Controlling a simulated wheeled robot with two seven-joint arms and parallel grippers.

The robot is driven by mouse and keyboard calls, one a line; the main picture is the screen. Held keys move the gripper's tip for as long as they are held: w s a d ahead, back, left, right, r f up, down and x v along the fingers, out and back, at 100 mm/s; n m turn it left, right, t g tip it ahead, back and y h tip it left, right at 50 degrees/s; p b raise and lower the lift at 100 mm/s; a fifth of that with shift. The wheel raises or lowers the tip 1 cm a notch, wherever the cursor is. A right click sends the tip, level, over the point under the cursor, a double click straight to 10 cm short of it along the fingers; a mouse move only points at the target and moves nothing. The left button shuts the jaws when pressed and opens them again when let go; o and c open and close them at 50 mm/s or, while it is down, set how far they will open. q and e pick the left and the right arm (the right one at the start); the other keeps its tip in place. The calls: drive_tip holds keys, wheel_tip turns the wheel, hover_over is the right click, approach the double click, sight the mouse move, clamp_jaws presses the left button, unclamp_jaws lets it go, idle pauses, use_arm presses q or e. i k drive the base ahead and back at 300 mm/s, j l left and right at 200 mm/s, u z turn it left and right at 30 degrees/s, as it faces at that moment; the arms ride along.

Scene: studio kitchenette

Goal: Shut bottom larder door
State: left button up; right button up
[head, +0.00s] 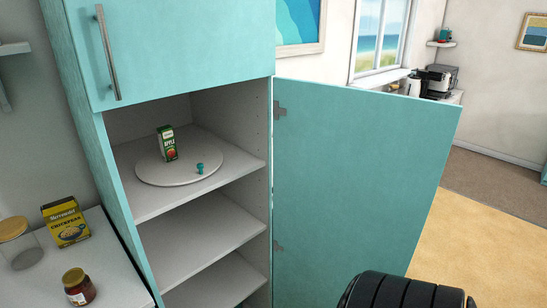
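The bottom larder door (355,185) is turquoise and stands wide open. It is hinged on the right side of the larder and swung out to the right. The larder's open lower part shows white shelves (205,240). The upper door (185,45) with its long metal handle is shut. A black ribbed part, likely of my own arm, shows at the bottom edge in front of the door's lower part. I cannot tell whether it touches the door. Neither gripper's fingers are in view.
A juice carton (167,144) and a small teal item (200,168) stand on a round turntable (155,176) inside the larder. A counter at left holds a yellow box (66,222), a glass jar (18,245) and a dark red jar (78,287). Open floor (480,240) lies right of the door.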

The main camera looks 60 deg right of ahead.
sight(357, 173)
drive_tip(key=l, duration=0.55)
drive_tip(key=k+l+u, duration=0.15)
drive_tip(key=l, duration=0.9)
drive_tip(key=k+l+u, duration=0.1)
drive_tip(key=k+l, duration=0.15)
drive_tip(key=l, duration=0.25)
drive_tip(key=k+l+u, duration=0.1)
drive_tip(key=k+l, duration=0.15)
drive_tip(key=l, duration=0.3)
drive_tip(key=k+l+u, duration=0.1)
drive_tip(key=k+l, duration=0.15)
drive_tip(key=l, duration=0.2)
drive_tip(key=k+l+u, duration=0.1)
drive_tip(key=k+l, duration=0.2)
drive_tip(key=l, duration=0.2)
drive_tip(key=k+l, duration=0.1)
drive_tip(key=l, duration=0.2)
drive_tip(key=k+l, duration=0.1)
drive_tip(key=l, duration=0.15)
drive_tip(key=k+l, duration=0.15)
drive_tip(key=l, duration=0.15)
drive_tip(key=u, duration=0.05)
